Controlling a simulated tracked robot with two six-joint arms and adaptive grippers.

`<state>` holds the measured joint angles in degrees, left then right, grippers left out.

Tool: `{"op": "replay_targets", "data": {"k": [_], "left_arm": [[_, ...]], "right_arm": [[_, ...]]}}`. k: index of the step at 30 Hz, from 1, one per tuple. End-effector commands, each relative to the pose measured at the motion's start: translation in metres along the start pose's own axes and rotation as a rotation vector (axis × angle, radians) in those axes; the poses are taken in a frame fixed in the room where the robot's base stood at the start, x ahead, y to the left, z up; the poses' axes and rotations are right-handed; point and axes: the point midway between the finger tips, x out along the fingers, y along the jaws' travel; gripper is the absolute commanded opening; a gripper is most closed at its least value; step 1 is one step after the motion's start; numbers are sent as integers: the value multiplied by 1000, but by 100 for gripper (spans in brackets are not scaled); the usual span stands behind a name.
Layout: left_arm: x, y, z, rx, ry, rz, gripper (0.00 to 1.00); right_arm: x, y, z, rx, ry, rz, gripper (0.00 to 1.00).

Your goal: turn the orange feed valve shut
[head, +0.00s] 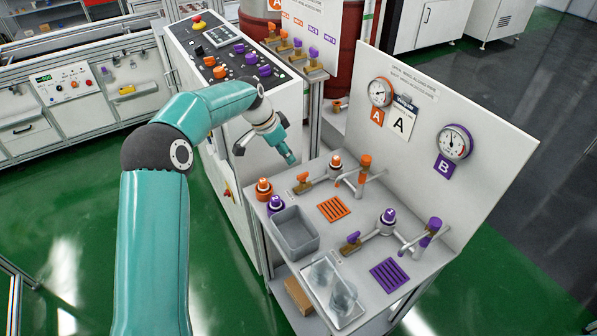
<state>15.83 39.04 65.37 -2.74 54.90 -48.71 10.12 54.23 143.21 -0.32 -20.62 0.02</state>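On the bench, a small valve with an orange handle (303,178) sits on a brass-coloured body at the left end of the orange line. The line runs right past an orange-capped fitting (336,161) to an orange-topped spout (365,162). My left gripper (267,153) hangs above and left of this valve, clear of it. Its fingers are spread apart with nothing between them. A matching valve with a purple handle (352,238) is on the nearer purple line. More orange and purple valves (297,44) stand on a ledge behind. My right gripper is not in view.
The bench holds orange and purple-capped bottles (264,190), a grey bin (295,236), a tray (357,318) with clear cups, and orange and purple grates (333,209). A panel with gauges A (380,92) and B (454,142) stands behind. A control cabinet (218,110) is at left.

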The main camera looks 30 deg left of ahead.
Motion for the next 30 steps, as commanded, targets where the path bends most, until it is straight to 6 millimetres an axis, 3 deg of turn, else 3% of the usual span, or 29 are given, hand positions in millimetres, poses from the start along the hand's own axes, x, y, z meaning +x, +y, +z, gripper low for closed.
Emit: {"op": "replay_targets", "data": {"k": [9,15,21,30], "left_arm": [[68,0,2,-5,-3,2,36],[100,-1,2,-5,-2,1,36],[114,-2,2,-5,0,-2,36],[116,-2,3,-5,0,-2,35]], "right_arm": [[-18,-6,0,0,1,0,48],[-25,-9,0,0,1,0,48],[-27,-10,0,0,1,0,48],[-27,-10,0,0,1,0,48]]}}
